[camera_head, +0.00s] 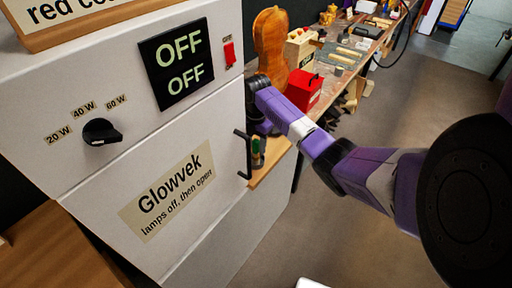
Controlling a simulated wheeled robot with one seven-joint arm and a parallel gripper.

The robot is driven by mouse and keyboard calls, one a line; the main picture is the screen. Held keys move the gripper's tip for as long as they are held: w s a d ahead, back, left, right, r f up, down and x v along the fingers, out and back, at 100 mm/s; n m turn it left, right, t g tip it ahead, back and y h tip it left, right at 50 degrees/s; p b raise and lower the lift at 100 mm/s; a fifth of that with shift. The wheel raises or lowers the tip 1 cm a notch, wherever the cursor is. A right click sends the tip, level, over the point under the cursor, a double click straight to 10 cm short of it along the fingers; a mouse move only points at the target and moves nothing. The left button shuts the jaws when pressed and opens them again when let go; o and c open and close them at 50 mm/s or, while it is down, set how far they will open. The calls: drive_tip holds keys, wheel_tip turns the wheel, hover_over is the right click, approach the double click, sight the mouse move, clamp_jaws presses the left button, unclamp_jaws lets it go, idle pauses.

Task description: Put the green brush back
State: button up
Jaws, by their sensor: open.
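A small green item (256,143), which may be the green brush, shows just right of the white cabinet's black handle, above a wooden ledge. It is small and partly covered, so I cannot tell whether it stands in a holder. My purple arm reaches in from the right and bends down beside the cabinet's right edge. My gripper (264,128) is at its end, pointing down, close above or beside the green item. The jaws are open; the fingertips are mostly hidden. I cannot tell whether they touch the item.
The white Glowvek cabinet (120,150) fills the left, with a dark knob (101,132), an OFF/OFF display (184,64), a red switch (229,53) and a protruding handle (243,155). Behind stand a violin body (271,42), a red box (303,91) and a cluttered bench. Floor is clear right.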

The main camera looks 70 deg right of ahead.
wheel_tip(320, 180, up, 11)
drive_tip(key=shift+r+b, duration=0.1)
drive_tip(key=shift+b, duration=0.3)
drive_tip(key=shift+s, duration=0.1)
idle(0.4)
